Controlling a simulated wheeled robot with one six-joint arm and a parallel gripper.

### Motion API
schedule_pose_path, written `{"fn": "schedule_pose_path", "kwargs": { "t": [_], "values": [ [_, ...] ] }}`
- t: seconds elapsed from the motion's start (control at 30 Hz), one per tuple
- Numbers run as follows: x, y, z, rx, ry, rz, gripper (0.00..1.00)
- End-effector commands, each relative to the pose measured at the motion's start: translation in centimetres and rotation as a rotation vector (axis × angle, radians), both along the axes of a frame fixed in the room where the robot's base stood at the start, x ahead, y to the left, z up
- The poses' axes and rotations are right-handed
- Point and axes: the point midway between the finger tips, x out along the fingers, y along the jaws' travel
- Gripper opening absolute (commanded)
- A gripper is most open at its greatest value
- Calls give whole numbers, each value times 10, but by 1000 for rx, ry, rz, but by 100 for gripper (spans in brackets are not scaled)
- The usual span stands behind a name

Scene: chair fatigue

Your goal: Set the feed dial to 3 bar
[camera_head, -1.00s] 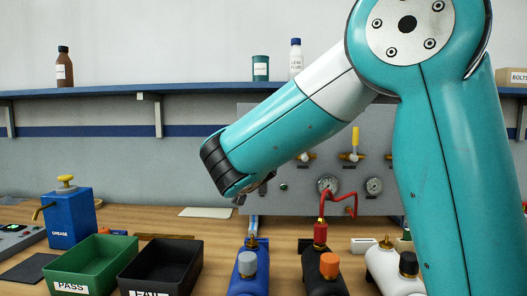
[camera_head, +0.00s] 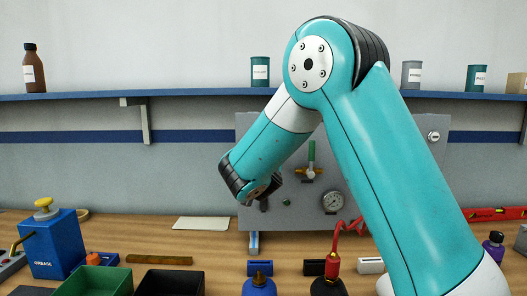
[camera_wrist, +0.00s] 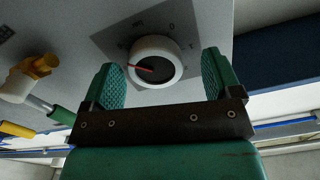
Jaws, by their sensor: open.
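The dial (camera_wrist: 157,62) shows in the wrist view as a round white-rimmed knob with a dark face, on a dark square plate of the grey panel. Its red pointer aims left in that picture. A "0" shows on the plate; other marks are too blurred to read. My gripper (camera_wrist: 160,66) is open, with one green ribbed finger on each side of the dial in the picture. Whether the fingers touch the dial cannot be told. In the head view my gripper (camera_head: 262,202) is near the panel's left part, and my arm hides the dial.
The grey panel (camera_head: 418,165) carries a green-handled valve (camera_head: 311,160) and a gauge (camera_head: 333,202). In the wrist view, yellow (camera_wrist: 15,130) and green (camera_wrist: 62,114) handles lie left of the fingers. A red-hosed bottle (camera_head: 329,286) stands on the bench below.

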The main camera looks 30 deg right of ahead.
Motion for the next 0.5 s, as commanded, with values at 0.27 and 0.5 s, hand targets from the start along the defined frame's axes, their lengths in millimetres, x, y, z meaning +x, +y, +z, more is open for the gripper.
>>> {"fn": "schedule_pose_path", "kwargs": {
  "t": [0.27, 0.5],
  "values": [
    [-2, -8, 0, -1, -1, -10, 75],
    [-2, -8, 0, -1, 1, -10, 35]
  ]
}}
